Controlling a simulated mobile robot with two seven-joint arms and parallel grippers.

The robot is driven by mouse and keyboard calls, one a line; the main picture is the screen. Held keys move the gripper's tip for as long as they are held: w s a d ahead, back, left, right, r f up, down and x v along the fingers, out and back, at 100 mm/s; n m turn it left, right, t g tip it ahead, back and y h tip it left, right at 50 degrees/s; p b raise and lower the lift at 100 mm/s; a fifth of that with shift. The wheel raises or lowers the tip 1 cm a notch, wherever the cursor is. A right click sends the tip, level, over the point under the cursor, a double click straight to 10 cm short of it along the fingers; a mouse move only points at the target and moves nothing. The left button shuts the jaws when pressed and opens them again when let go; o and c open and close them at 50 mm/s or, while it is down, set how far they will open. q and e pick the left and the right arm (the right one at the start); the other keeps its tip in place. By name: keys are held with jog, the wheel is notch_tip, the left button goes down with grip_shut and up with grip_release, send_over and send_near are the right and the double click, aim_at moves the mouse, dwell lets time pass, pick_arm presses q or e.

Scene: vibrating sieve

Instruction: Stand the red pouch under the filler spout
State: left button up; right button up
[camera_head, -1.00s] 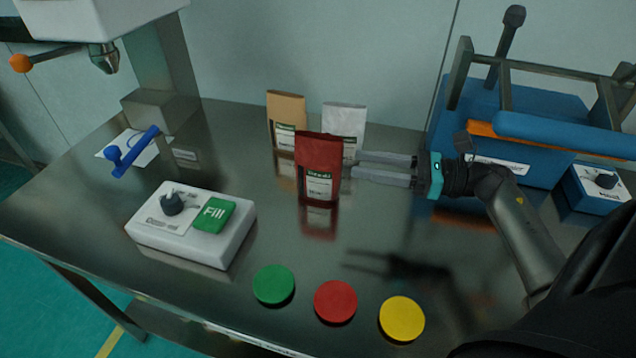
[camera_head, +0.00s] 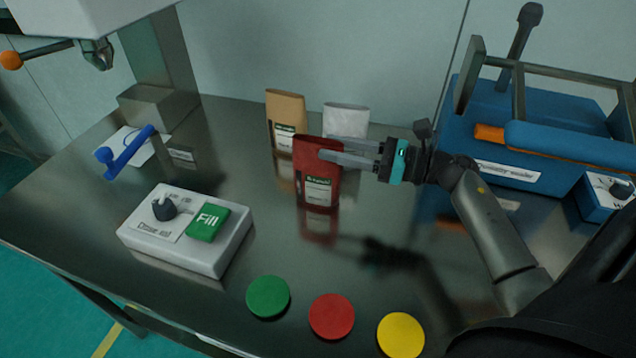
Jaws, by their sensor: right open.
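The red pouch (camera_head: 317,176) stands upright on the steel table, its label facing me. My right gripper (camera_head: 327,148) reaches in from the right with its fingers level. It is open, and the fingertips are at the pouch's upper right; one finger lies across its front and the other shows near its top edge. I cannot tell whether they touch it. The filler spout (camera_head: 98,54) hangs under the white filler housing (camera_head: 60,14) at the upper left, well away from the pouch. My left gripper is not in view.
A tan pouch (camera_head: 285,112) and a white pouch (camera_head: 346,120) stand behind the red one. A control box (camera_head: 180,240) with a green Fill button and a blue tool-like piece (camera_head: 126,152) are left. Green, red and yellow discs (camera_head: 401,334) lie in front. A blue machine (camera_head: 510,155) stands right.

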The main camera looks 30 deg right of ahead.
aim_at(318, 142)
jog(key=x, duration=0.4)
jog(key=shift+d+r, duration=0.1)
jog(key=shift+r, duration=0.1)
grip_shut()
dwell(1.2)
